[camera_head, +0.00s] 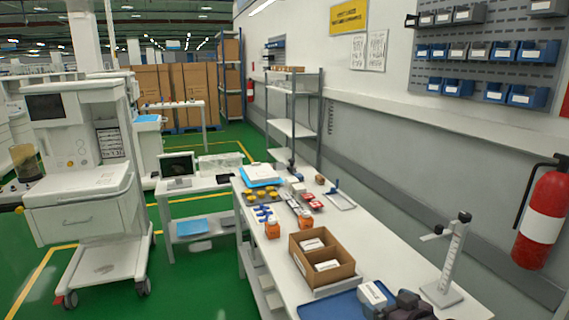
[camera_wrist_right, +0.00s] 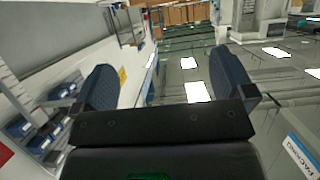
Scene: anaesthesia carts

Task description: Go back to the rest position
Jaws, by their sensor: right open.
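My right gripper (camera_head: 405,306) shows dark at the bottom edge of the head view, over the near end of the white workbench (camera_head: 395,254). In the right wrist view its two dark fingers (camera_wrist_right: 165,84) stand wide apart with nothing between them. A white box (camera_head: 373,294) appears just left of it, by a blue tray (camera_head: 335,307); I cannot tell the gap between gripper and box. My left gripper is not in view.
An open cardboard box (camera_head: 341,273) with white packs stands on the bench. A white stand (camera_head: 449,262) rises at the right.

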